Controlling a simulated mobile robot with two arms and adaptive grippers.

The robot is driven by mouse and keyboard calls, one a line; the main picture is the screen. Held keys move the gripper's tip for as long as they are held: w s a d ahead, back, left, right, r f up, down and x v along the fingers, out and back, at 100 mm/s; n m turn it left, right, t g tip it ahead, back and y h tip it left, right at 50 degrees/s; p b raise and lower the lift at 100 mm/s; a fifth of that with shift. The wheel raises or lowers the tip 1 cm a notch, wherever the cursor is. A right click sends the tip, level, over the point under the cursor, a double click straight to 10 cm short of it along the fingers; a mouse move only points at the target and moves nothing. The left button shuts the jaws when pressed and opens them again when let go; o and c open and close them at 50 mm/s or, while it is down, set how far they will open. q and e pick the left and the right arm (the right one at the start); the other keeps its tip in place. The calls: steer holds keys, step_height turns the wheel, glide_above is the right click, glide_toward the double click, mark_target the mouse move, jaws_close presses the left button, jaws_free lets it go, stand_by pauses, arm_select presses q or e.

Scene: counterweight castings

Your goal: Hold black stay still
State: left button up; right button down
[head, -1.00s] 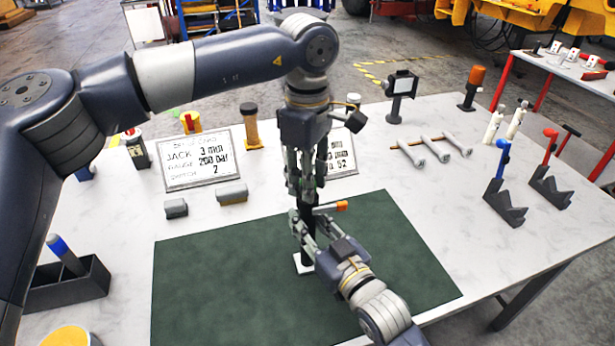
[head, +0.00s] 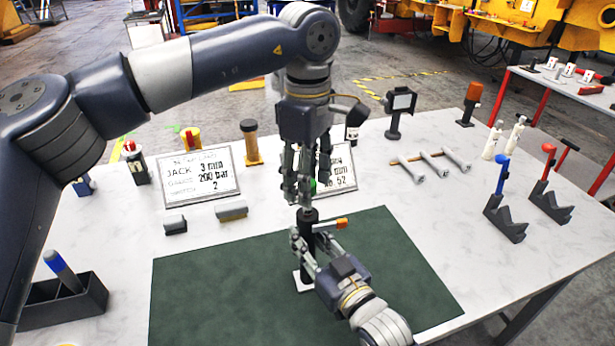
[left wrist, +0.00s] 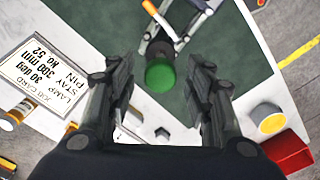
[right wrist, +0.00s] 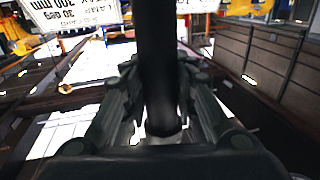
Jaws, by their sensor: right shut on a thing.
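The black stay (head: 307,240) stands upright on a small white foot at the back part of the green mat (head: 220,290). An orange-tipped lever (head: 341,223) sticks out from its side. My right gripper (head: 303,246) is shut around the stay's black tube, which rises between its fingers in the right wrist view (right wrist: 158,65). My left gripper (head: 304,195) is directly above the stay, pointing down. In the left wrist view its fingers are apart, with a green round face (left wrist: 161,75) just beyond them, in line with the stay. The fingers hide part of the stay's top in the head view.
Several grey pins (head: 433,164) and dark V-shaped stands (head: 506,215) are at right. A black holder (head: 65,305) is at left. The mat's right part is clear.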

arm_select(q)
step_height(320, 180, up, 12)
stand_by(0.6)
arm_select(e)
steer(key=c, duration=1.2)
jaws_free()
